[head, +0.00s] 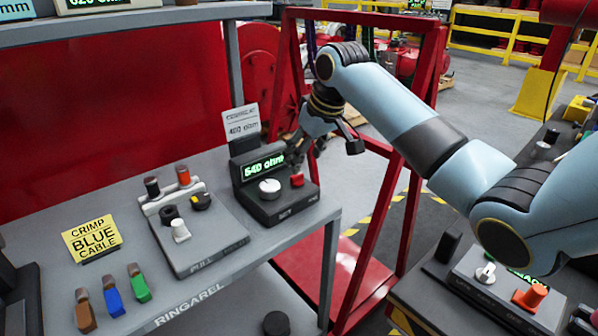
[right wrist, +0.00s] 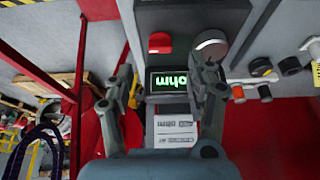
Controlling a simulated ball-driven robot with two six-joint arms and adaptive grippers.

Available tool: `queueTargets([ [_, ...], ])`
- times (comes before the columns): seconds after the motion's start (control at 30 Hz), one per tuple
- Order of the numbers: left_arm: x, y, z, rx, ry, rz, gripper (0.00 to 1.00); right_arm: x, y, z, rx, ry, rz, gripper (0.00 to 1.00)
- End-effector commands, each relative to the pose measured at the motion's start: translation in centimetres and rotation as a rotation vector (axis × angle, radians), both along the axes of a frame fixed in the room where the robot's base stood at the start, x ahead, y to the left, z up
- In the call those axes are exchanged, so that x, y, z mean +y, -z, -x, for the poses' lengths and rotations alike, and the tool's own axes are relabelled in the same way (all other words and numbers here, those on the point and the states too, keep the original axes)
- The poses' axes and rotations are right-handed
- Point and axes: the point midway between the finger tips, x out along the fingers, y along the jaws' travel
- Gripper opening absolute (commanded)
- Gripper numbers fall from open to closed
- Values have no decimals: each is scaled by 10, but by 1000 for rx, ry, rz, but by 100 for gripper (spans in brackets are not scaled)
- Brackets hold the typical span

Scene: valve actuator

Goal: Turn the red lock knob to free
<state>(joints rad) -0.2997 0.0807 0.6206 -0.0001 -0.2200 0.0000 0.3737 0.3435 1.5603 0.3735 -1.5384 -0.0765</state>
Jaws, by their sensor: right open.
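The red lock knob (head: 297,180) sits on the front right of a dark meter box (head: 262,209), beside a white round knob (head: 269,188). The box's green display reads about 540 ohm, and a card behind it appears to read 400 ohm. My right gripper (head: 305,160) is open just above and behind the red knob, apart from it. In the right wrist view, the red knob (right wrist: 160,43) and white knob (right wrist: 211,45) show beyond the two spread fingers (right wrist: 167,82). Nothing is between the fingertips. My left gripper is out of view.
A pull-test plate (head: 205,245) with several posts stands left of the box. A yellow crimp sign (head: 91,239) and several coloured cable pieces (head: 113,294) are at the bench's front left. A red frame (head: 420,150) stands right of the bench.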

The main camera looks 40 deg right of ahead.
Motion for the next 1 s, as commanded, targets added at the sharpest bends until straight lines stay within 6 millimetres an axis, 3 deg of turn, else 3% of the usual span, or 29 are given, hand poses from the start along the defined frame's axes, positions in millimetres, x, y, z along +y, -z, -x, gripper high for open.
queueTargets([
  [0.1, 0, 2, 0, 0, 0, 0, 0, 2, 23, -9, 2, 1, -2, 56],
  [0.3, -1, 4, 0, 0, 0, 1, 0, 2, 48, -20, 0, -1, -2, 56],
  [0.7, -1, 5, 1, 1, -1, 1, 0, 2, 55, -23, -1, -1, 0, 54],
  [1.0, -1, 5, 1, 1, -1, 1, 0, 2, 55, -22, -1, -1, 0, 15],
])
